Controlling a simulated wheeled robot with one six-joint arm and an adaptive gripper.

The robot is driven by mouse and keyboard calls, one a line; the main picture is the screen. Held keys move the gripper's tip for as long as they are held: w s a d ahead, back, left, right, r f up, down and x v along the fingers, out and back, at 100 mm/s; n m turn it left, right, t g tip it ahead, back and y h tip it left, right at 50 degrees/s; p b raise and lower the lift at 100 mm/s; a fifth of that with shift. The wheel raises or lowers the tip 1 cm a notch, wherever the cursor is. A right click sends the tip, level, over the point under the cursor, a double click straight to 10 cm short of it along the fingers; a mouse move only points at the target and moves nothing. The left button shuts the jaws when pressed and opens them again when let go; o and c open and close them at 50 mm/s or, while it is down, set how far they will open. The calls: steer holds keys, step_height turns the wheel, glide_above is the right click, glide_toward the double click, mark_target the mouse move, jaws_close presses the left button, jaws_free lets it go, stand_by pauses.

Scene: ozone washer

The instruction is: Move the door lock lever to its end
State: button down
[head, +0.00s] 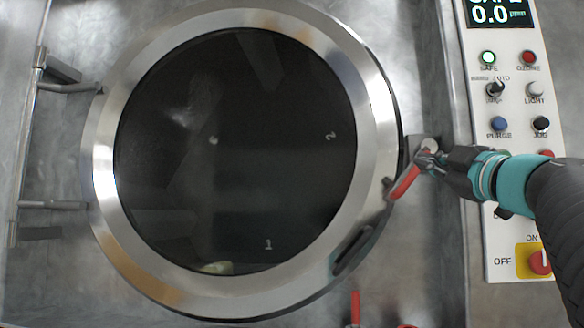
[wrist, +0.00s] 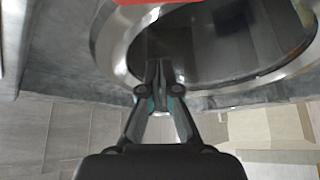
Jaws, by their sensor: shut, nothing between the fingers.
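The red door lock lever (head: 405,182) is at the right edge of the round washer door (head: 378,100). It slants down and to the left from a round metal pivot (head: 430,145). My gripper (head: 428,161) is shut and empty, just right of the lever's upper part. I cannot tell whether it touches the lever. In the wrist view my closed fingertips (wrist: 158,70) show in front of the door's metal ring (wrist: 118,45). A red piece, likely the lever (wrist: 130,2), is cut off at the top edge there.
The control panel (head: 512,130), with knobs, buttons and a red switch on yellow (head: 537,261), stands right, partly behind my arm. A dark door handle (head: 352,250) sits on the ring's lower right. Another red lever (head: 355,305) is below. Hinges (head: 65,88) are at left.

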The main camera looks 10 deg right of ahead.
steer(key=p+x, duration=0.1)
steer(key=x, duration=0.8)
steer(key=d+f, duration=0.1)
steer(key=d+f+b, duration=0.1)
steer(key=d, duration=0.1)
steer(key=shift+f, duration=0.25)
steer(key=shift+s+d, duration=0.1)
steer(key=shift+s, duration=0.05)
